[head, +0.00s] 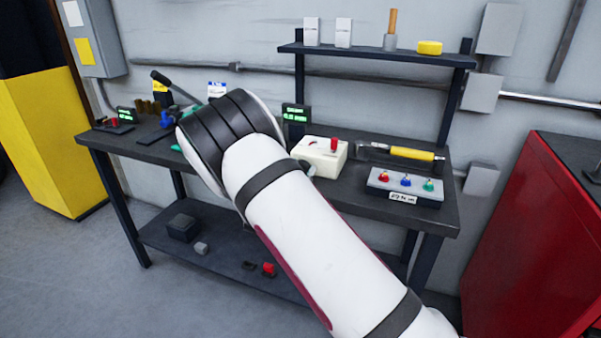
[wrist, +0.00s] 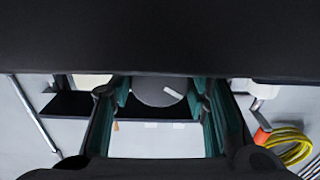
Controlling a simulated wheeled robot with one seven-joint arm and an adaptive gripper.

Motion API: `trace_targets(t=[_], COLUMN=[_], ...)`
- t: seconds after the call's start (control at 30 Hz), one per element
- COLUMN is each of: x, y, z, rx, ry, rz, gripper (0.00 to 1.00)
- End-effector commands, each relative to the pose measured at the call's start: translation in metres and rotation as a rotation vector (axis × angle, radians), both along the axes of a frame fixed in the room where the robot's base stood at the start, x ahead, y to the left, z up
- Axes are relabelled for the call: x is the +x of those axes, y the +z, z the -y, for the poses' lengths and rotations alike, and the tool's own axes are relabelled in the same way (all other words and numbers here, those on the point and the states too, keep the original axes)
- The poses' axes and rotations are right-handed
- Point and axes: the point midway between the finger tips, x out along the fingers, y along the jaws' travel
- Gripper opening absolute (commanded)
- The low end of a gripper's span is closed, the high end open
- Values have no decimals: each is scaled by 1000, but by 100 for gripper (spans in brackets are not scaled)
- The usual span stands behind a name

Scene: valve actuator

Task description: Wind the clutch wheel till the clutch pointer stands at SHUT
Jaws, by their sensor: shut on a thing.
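In the wrist view a round grey wheel (wrist: 158,92), which I take for the clutch wheel, shows between the teal fingers of my gripper (wrist: 160,100). The fingers are shut on its two sides. A short pale bar (wrist: 173,92) lies on its face, slanting down to the right; I cannot tell if it is the clutch pointer. No SHUT mark can be read. In the head view my arm hides the wheel and most of the gripper at the bench's middle.
A dark bench (head: 420,212) carries a cream box with a red knob (head: 320,155), a grey button box (head: 405,187), a yellow-handled tool (head: 411,153) and a small green-lit display (head: 295,114). A black lever (head: 175,86) rises left of my arm. A shelf (head: 370,56) hangs above. A red cabinet (head: 540,240) stands right.

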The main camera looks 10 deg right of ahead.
Motion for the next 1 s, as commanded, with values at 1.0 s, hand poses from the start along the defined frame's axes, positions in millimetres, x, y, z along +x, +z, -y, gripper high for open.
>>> trace_targets(t=[1.0], x=[0], y=[0], z=[0], rx=[498], ry=[0], rz=[362], gripper=[14])
